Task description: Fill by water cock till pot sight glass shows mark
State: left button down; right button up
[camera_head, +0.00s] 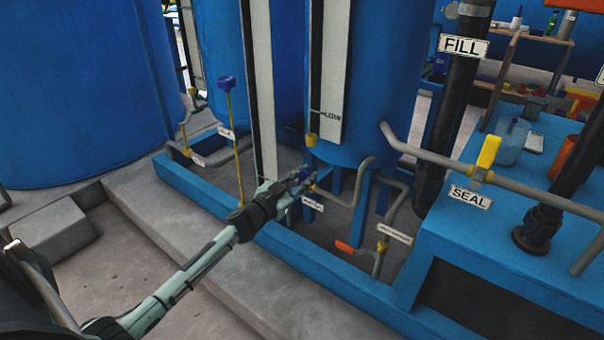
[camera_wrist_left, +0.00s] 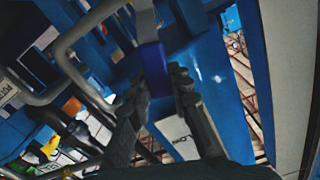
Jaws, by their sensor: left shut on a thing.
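My left gripper (camera_head: 298,182) reaches in from the lower left to the pipework below the blue pot (camera_head: 385,85). In the left wrist view its fingers (camera_wrist_left: 160,88) are shut on a dark blue cock handle (camera_wrist_left: 152,62). A small white label (camera_head: 312,203) hangs just below; its text is too small to read surely. The pot's sight glass (camera_head: 316,60) is a dark strip beside a white scale board (camera_head: 333,75) marked LOW. I cannot make out a water level in it. My right gripper is not in view.
A grey pipe (camera_head: 430,158) with a yellow-handled valve (camera_head: 488,152) labelled SEAL crosses at right. A dark pipe (camera_head: 462,100) labelled FILL stands behind it. An orange-handled valve (camera_head: 345,247) sits low, right of my gripper. A blue kerb (camera_head: 215,200) edges the pit.

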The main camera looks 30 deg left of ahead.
pick_arm(q)
jog(key=c, duration=1.4)
grip_release()
jog(key=shift+o, duration=0.2)
jog(key=s, duration=1.2)
jog(key=shift+a, duration=0.45)
